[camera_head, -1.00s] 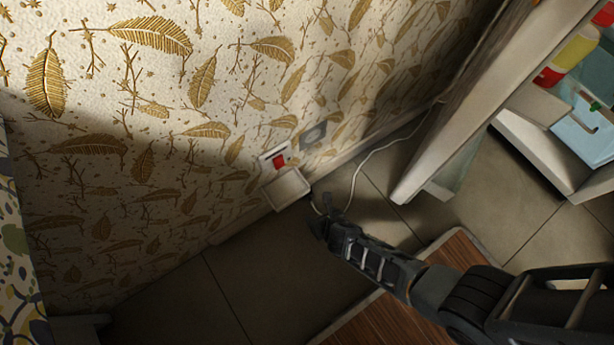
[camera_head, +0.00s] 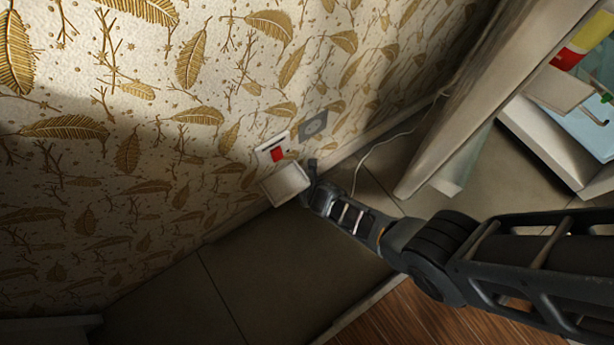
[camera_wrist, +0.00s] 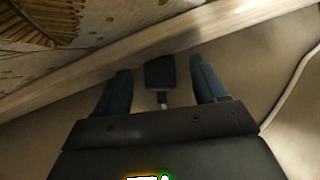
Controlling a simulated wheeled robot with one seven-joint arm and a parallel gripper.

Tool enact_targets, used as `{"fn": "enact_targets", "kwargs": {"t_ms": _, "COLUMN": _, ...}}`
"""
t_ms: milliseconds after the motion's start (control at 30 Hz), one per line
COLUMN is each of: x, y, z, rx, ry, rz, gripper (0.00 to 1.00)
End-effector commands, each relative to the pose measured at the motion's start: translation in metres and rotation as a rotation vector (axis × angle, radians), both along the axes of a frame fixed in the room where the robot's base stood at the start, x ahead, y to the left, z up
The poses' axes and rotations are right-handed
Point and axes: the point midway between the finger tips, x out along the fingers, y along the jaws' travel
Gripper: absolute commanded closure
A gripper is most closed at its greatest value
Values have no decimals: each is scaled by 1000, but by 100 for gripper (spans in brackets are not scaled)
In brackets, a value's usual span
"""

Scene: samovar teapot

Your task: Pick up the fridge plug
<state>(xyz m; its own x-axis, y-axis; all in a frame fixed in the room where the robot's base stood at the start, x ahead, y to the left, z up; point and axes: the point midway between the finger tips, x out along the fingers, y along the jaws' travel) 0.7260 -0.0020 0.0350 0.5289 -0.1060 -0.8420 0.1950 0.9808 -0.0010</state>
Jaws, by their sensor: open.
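The fridge plug appears to be the dark block (camera_wrist: 160,73) between my two blue fingers in the wrist view, with a short pale neck below it. My gripper (camera_wrist: 161,68) is open, with one finger on each side of the block and a visible gap on both sides. In the head view my gripper (camera_head: 310,184) is low by the wall, just right of a white box. There the plug cannot be told clearly from the dark gripper parts. A white cord (camera_head: 376,150) runs along the floor to the right; its end near my gripper is hidden.
The white box (camera_head: 286,186) sits low on the wall below a red switch (camera_head: 277,154). A grey socket plate (camera_head: 313,125) is beside the switch. A white cabinet (camera_head: 447,120) stands at right. Bare tiled floor (camera_head: 240,280) lies to the left of my arm.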

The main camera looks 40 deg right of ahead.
Motion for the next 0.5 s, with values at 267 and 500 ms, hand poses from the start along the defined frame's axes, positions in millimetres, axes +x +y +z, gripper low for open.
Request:
{"fn": "enact_targets", "kwargs": {"t_ms": 267, "x": 1, "y": 0, "z": 0, "rx": 1, "ry": -1, "rz": 1, "gripper": 30}}
{"fn": "enact_targets", "kwargs": {"t_ms": 500, "x": 1, "y": 0, "z": 0, "rx": 1, "ry": -1, "rz": 1, "gripper": 53}}
